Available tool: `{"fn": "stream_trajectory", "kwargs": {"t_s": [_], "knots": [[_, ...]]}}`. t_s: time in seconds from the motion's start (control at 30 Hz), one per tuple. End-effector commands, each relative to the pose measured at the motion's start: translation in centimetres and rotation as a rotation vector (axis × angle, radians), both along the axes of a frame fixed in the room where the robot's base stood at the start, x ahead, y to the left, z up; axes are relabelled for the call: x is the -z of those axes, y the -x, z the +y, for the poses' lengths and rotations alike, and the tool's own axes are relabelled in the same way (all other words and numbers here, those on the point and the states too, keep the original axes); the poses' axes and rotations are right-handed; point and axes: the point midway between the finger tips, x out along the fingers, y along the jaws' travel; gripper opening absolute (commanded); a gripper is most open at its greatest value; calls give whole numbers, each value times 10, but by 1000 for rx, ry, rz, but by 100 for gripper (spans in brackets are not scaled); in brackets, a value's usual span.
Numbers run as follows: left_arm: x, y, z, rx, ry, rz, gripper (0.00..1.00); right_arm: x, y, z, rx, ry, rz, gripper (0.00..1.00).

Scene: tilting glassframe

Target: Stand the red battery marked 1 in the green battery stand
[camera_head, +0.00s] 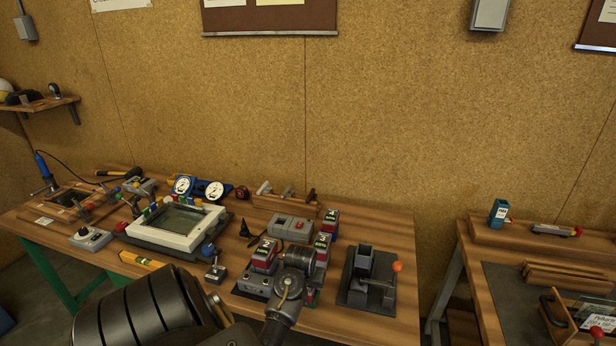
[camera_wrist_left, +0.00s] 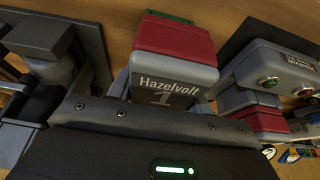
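The red battery marked 1 (camera_wrist_left: 170,75) fills the upper middle of the left wrist view. Its dark grey face reads "Hazelvolt 1", with a red band and dark green part above. My left gripper's fingers flank its lower edge; whether they press on it is unclear. In the head view my left gripper (camera_head: 284,305) is over the workbench, and the arm hides what lies beneath it. I cannot clearly make out the green battery stand. My right gripper is not in view.
A grey device with an orange-knobbed lever (camera_head: 372,280) stands right of my gripper. A white-framed tilting panel (camera_head: 178,222) is to the left, with a small joystick box (camera_head: 215,273) nearer. A second bench (camera_head: 480,265) is at right.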

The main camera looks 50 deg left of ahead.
Motion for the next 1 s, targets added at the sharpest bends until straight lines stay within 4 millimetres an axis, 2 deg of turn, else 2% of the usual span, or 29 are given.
{"fn": "stream_trajectory", "kwargs": {"t_s": [0.03, 0.2, 0.5, 0.57, 0.7, 0.77, 1.0], "knots": [[-1, 0, 0, 0, -1, -2, 55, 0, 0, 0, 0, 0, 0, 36], [-1, 0, 0, 0, -1, -1, 75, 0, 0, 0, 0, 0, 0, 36], [-3, 1, -1, 0, 1, 1, 75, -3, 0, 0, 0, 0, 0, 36], [-10, 2, -2, 0, 1, 1, 75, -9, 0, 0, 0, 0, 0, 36], [-35, 9, -7, 0, -1, -1, 75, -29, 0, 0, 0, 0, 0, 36], [-40, 12, -9, 0, -3, -4, 75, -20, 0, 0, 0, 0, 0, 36], [-81, 26, -20, 1, -2, -2, 75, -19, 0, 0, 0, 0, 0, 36]]}}
